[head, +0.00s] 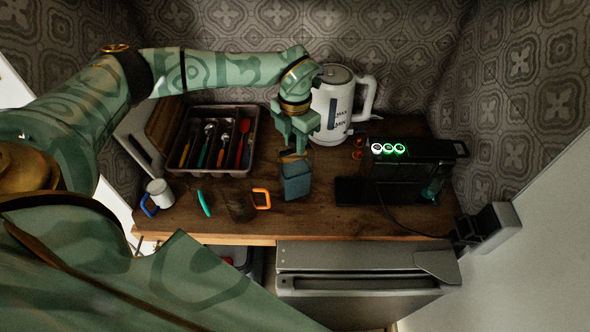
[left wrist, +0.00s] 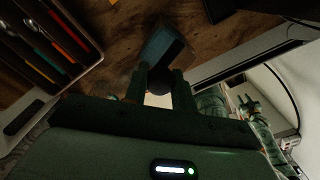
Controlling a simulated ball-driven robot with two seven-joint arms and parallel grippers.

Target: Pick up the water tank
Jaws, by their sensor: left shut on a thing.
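The water tank (head: 296,181) is a blue-grey, box-shaped container. In the head view it is below my left gripper (head: 294,150), over the middle of the wooden counter. My left gripper is shut on its upper end. The left wrist view shows the tank (left wrist: 165,46) tilted between the two fingers (left wrist: 160,82). I cannot tell whether its bottom touches the counter. The head view does not show my right gripper; a green arm end (left wrist: 248,106), small and dark, shows at the right of the left wrist view.
A black coffee machine (head: 412,160) with green lights stands right. A white kettle (head: 333,106) stands behind the tank. A cutlery tray (head: 252,131) is at left. Mugs (head: 160,193) (head: 240,207) and a teal object (head: 203,203) are near the wooden counter's (head: 330,224) front edge.

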